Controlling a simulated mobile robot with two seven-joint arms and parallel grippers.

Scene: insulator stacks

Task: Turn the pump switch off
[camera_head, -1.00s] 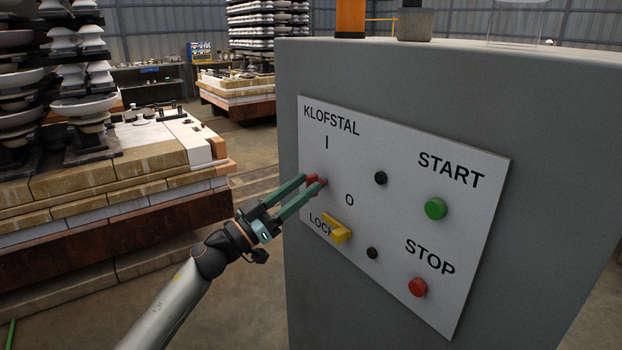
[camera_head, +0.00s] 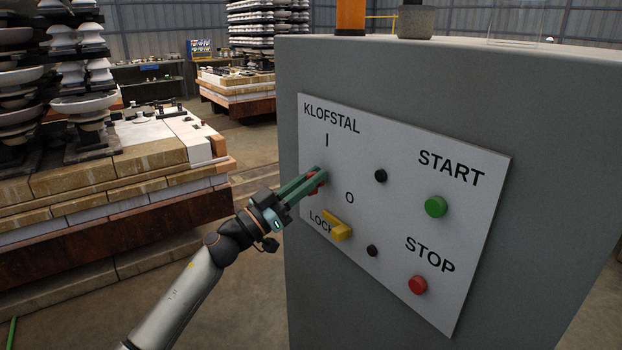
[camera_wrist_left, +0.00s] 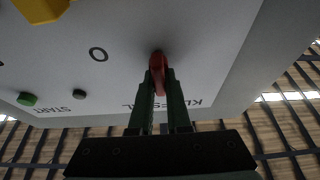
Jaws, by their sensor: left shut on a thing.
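The red switch (camera_head: 312,188) sits on the white panel (camera_head: 400,160) marked KLOFSTAL, below the "I" mark and left of the "O" mark. My left gripper (camera_head: 320,175) is shut on it and hides much of it in the head view. In the left wrist view the red switch (camera_wrist_left: 158,72) shows between the two green fingers (camera_wrist_left: 160,85), near their tips. The "O" mark is left of it in that view. My right gripper is in neither view.
A yellow lock handle (camera_head: 337,227) sits just below the switch. A green START button (camera_head: 436,207), a red STOP button (camera_head: 418,286) and two dark knobs are to the right. The grey cabinet (camera_head: 540,110) carries the panel. Stacked insulators stand on a kiln car (camera_head: 130,207) at left.

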